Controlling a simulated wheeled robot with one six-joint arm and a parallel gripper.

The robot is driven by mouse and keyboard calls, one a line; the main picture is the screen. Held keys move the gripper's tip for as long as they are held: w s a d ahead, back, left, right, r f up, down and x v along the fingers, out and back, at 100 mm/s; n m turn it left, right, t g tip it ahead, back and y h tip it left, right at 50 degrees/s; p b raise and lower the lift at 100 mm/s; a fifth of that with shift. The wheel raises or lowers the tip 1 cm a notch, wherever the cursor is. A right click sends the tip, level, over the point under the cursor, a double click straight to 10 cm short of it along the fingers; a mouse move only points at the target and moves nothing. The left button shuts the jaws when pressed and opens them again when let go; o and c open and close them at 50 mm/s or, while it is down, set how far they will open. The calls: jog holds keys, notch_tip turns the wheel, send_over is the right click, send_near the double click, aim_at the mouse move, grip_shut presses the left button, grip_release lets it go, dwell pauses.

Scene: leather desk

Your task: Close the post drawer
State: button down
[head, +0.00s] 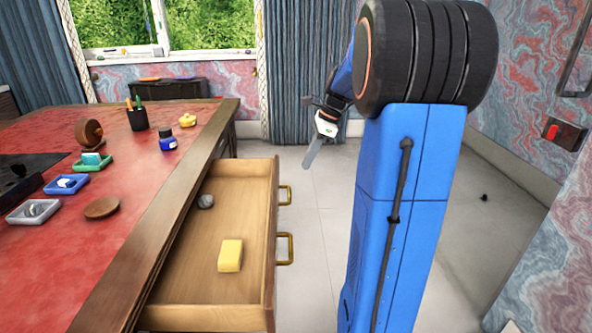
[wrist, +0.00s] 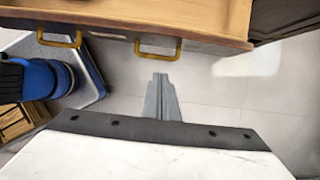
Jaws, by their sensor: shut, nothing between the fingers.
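The post drawer (head: 262,222) is pulled out from the side of the desk in the head view. Its inside shows a yellow block (head: 230,255) and a small grey round thing (head: 205,201). Two brass handles (head: 285,248) are on its front, and they also show at the top of the wrist view (wrist: 158,48). My gripper (head: 309,166) is to the right of the drawer front, pointing down, apart from it. In the wrist view its fingers (wrist: 160,78) are together and empty, just below one handle in the picture.
The red leather desk top (head: 130,215) holds small trays (head: 88,162), a pen cup (head: 138,118), an ink bottle (head: 167,139) and a round brown disc (head: 101,207). The pale floor (head: 318,220) between the drawer front and my column is clear.

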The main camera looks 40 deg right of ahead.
aim_at(289, 192)
jog(key=w+a+f, duration=0.1)
jog(key=f, duration=0.1)
jog(key=w+a+f, duration=0.1)
jog(key=a+f, duration=0.1)
jog(key=f, duration=0.1)
jog(key=w+a+f, duration=0.1)
jog(key=a+f, duration=0.1)
jog(key=f, duration=0.1)
jog(key=shift+w+a+f, duration=0.1)
jog(key=shift+w+f, duration=0.05)
jog(key=shift+w, duration=0.1)
jog(key=shift+w+a, duration=0.3)
jog(key=shift+a, duration=0.15)
jog(key=shift+a, duration=0.1)
jog(key=w+a, duration=0.4)
jog(key=a, duration=0.2)
jog(key=w+a, duration=0.4)
jog(key=a, duration=0.2)
jog(key=w+a, duration=0.4)
jog(key=a, duration=0.2)
jog(key=shift+w, duration=0.15)
